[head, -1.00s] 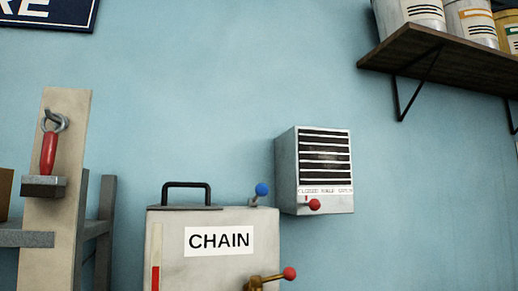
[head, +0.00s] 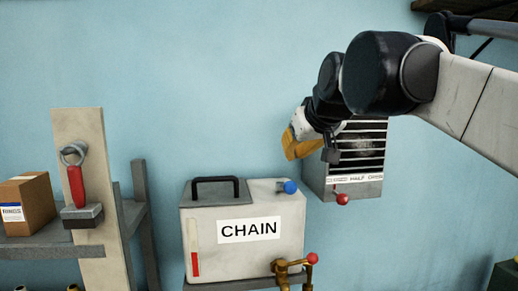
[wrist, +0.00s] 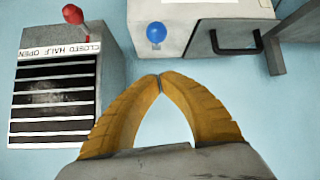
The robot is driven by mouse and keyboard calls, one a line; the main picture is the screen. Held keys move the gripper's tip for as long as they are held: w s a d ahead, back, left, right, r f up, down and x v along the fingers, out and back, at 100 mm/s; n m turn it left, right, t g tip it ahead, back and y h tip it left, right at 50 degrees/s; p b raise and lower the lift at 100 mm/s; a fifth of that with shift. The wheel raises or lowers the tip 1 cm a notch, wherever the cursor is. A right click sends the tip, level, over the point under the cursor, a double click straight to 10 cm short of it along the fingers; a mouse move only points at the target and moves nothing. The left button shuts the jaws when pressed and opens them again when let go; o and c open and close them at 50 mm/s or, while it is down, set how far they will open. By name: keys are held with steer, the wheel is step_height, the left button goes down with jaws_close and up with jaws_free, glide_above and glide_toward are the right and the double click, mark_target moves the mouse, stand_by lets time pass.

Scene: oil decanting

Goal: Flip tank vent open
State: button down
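The grey tank (head: 250,205) labelled CHAIN stands below and left of my gripper. Its vent's blue ball knob (head: 290,187) is at the top right of the tank. In the wrist view the blue knob (wrist: 156,32) sits on a short grey stem, beyond my fingertips and apart from them. My gripper (wrist: 160,77) has yellow fingers that meet at the tips with nothing between them.
A louvre box (head: 355,160) with a red-knobbed lever (head: 342,198) is on the wall right of the tank. A brass valve (head: 283,268) with a red knob is at the tank's lower right. The tank's black handle (head: 215,183) stands on top. A post with a red-handled hook (head: 76,185) is at left.

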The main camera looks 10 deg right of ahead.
steer(key=shift+w+r, duration=0.25)
steer(key=shift+r, duration=0.55)
